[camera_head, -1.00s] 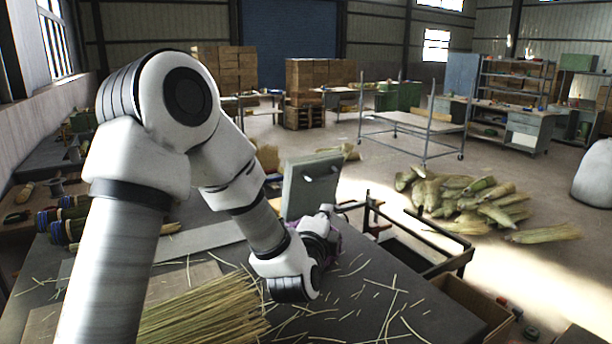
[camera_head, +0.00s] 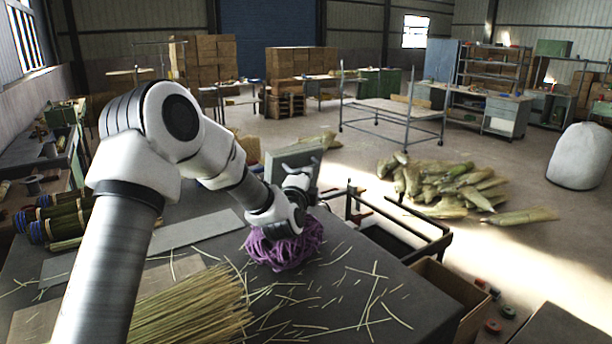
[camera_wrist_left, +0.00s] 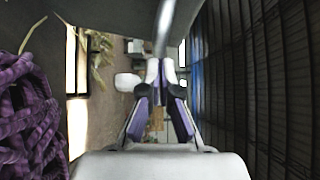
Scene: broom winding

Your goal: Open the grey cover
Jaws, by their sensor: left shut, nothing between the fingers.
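The grey cover (camera_head: 284,163) stands as a tilted grey panel at the far side of the dark table in the head view. My left gripper (camera_head: 304,180) is in front of the cover's face, close to it. Its wrist hides the cover's lower part. In the left wrist view the fingers (camera_wrist_left: 161,92) are together and empty. A grey metal bar (camera_wrist_left: 165,28) shows just beyond the fingertips; I cannot tell whether they touch it. My right gripper is not in view.
A purple twine bundle (camera_head: 284,246) lies on the table (camera_head: 400,318) below my left wrist, and fills the left of the wrist view (camera_wrist_left: 30,125). Broom straw (camera_head: 195,308) lies in front. A black metal frame (camera_head: 405,225) stands to the right of the cover.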

